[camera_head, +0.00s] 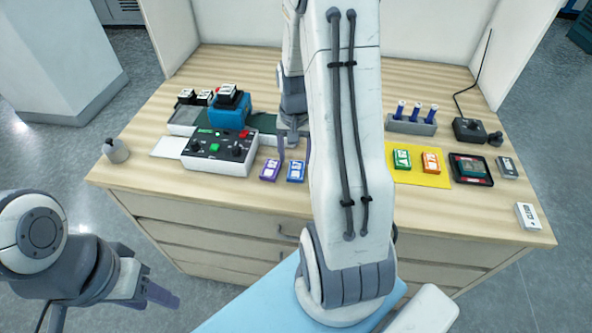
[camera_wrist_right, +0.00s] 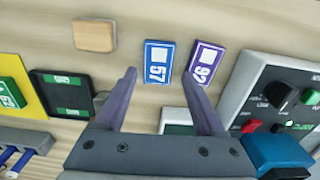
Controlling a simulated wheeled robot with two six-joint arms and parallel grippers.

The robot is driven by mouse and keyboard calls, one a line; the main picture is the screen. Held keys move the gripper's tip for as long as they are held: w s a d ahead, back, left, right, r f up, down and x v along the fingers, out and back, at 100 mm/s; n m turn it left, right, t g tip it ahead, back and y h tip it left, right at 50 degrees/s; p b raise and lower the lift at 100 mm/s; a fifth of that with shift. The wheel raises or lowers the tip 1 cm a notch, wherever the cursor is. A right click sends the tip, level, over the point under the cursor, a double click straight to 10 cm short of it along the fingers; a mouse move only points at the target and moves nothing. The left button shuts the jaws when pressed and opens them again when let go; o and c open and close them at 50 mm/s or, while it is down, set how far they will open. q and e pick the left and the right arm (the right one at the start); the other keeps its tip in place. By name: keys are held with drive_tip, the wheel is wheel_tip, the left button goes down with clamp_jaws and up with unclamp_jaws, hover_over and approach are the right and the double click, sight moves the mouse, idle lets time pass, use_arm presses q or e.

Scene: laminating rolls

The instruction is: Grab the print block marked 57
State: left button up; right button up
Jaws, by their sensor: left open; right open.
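The blue print block marked 57 (camera_wrist_right: 158,62) lies flat on the wooden table. It also shows in the head view (camera_head: 296,172), beside the purple block marked 92 (camera_wrist_right: 205,62), with a small gap between them. My right gripper (camera_wrist_right: 160,78) is open and empty. In its wrist view the 57 block appears between and just beyond the two fingertips; height above the table is hard to tell. The right gripper also shows in the head view (camera_head: 294,150), behind the two blocks. My left gripper (camera_head: 160,293) is open and empty, in front of the table at lower left.
A control box (camera_head: 220,152) with buttons stands left of the purple block, a blue device (camera_head: 231,115) behind it. A plain wooden block (camera_wrist_right: 94,36) lies near the 57 block. Green (camera_head: 402,159) and orange (camera_head: 431,163) blocks lie on a yellow mat (camera_head: 418,178) at right.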

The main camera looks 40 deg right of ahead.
sight(296, 169)
wheel_tip(296, 169, down, 4)
drive_tip(key=shift+d+f+p, duration=0.15)
drive_tip(key=shift+f+p, duration=0.1)
drive_tip(key=shift+p, duration=0.15)
drive_tip(key=c, duration=1.1)
drive_tip(key=shift+r, duration=0.1)
